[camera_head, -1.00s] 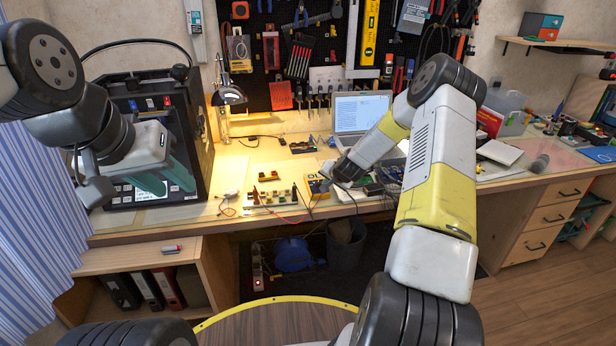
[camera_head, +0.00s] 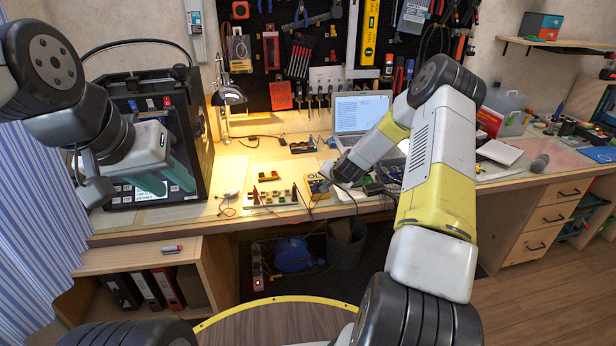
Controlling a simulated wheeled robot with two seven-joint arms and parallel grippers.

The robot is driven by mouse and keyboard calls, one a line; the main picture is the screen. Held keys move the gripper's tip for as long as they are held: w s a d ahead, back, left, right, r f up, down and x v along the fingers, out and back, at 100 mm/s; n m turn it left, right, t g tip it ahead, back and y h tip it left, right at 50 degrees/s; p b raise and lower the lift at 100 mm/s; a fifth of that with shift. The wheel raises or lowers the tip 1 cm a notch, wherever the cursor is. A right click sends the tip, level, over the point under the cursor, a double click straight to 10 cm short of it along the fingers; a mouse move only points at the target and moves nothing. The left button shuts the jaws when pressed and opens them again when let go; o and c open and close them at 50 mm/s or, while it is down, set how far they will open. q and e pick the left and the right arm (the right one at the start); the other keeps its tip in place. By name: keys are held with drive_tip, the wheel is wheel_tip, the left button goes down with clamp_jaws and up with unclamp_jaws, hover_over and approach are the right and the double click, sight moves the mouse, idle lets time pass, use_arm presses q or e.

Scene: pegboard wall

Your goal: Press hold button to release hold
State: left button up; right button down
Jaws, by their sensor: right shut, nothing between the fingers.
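A small yellow multimeter (camera_head: 316,188) lies on the workbench, left of my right gripper. Its hold button is too small to make out. My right gripper (camera_head: 327,173) is shut and empty, with its tips at the meter's right side. I cannot tell whether they touch it. My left gripper (camera_head: 165,182) hangs at the left in front of a black boxy machine (camera_head: 191,120), apart from the meter. Its greenish fingers show, but their opening is unclear.
A board with small coloured parts and leads (camera_head: 270,196) lies left of the meter. A laptop (camera_head: 361,113) stands behind my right forearm. A lit lamp (camera_head: 230,96) stands at the back left. Cables and dark devices lie right of the meter.

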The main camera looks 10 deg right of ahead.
drive_tip(key=shift+f, duration=0.35)
drive_tip(key=shift+r, duration=0.5)
wheel_tip(320, 180, up, 6)
idle(0.8)
idle(1.1)
